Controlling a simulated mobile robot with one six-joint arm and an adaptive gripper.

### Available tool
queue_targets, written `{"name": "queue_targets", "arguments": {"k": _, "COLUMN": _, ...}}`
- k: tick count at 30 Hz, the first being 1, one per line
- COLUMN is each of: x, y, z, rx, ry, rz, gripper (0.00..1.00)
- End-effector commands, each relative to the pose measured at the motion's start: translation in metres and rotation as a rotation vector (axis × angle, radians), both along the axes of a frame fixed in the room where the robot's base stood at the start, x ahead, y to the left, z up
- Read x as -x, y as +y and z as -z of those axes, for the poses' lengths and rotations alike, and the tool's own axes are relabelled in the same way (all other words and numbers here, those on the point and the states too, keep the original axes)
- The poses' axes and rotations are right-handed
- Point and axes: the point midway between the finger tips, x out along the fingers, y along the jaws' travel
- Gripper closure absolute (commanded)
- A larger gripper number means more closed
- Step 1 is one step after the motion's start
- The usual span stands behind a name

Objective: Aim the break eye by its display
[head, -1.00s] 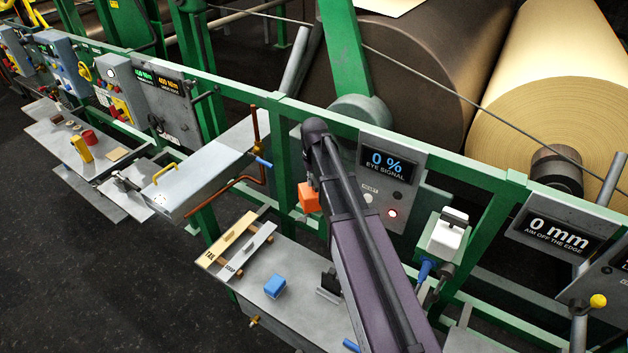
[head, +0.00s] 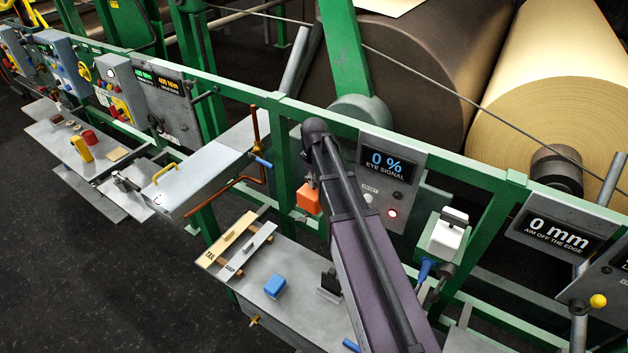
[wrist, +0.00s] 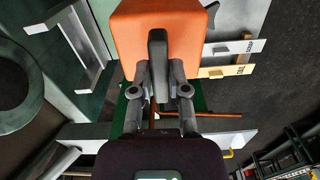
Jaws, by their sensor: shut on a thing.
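An orange block (head: 308,199), which I take to be the break eye, sits left of my arm in the head view. In the wrist view the orange block (wrist: 190,40) has a dark grey tab (wrist: 157,48) on its near face. My gripper (wrist: 158,72) is shut on this tab, one finger on each side. In the head view my arm hides the gripper. The eye signal display (head: 387,164) reads 0 %. Below it a red lamp (head: 392,213) is lit, and a pale button (head: 368,201) sits beside my arm.
A second display (head: 553,235) at the right reads 0 mm, aim off the edge. A green rail (head: 240,93) runs across. Below is a grey shelf (head: 295,317) with a blue block (head: 274,286) and labelled plates. Large rolls (head: 550,90) stand behind. Dark floor is open at lower left.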

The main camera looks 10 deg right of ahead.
Motion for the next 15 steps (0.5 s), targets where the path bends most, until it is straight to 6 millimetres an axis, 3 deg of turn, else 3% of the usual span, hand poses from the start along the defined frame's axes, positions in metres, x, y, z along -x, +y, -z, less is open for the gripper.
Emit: {"name": "queue_targets", "arguments": {"k": 15, "x": 0.0008, "y": 0.0002, "z": 0.0003, "rx": 0.000, "ry": 0.001, "rz": -0.071, "gripper": 1.00}}
